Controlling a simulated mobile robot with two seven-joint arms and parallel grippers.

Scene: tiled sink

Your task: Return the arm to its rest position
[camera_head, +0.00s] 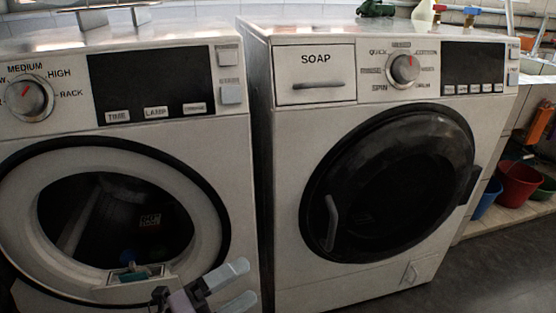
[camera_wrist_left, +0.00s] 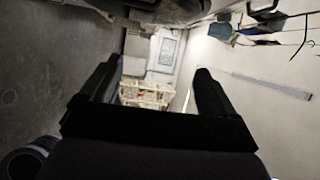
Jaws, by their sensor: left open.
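My left gripper (camera_head: 241,283) is at the bottom of the head view, in front of the gap between two white washing machines. Its two pale fingers are apart, with nothing between them. In the left wrist view, the dark fingers of the left gripper (camera_wrist_left: 152,78) are spread wide and empty. Beyond them lie the floor and some blurred furniture. My right gripper is in neither view.
The left machine (camera_head: 244,150) has an open round doorway with dark contents inside. The right machine (camera_head: 287,200) has its dark round door (camera_head: 400,190) shut. Blue, red and green buckets (camera_head: 519,183) stand at the far right. Dark floor (camera_head: 480,275) is clear at lower right.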

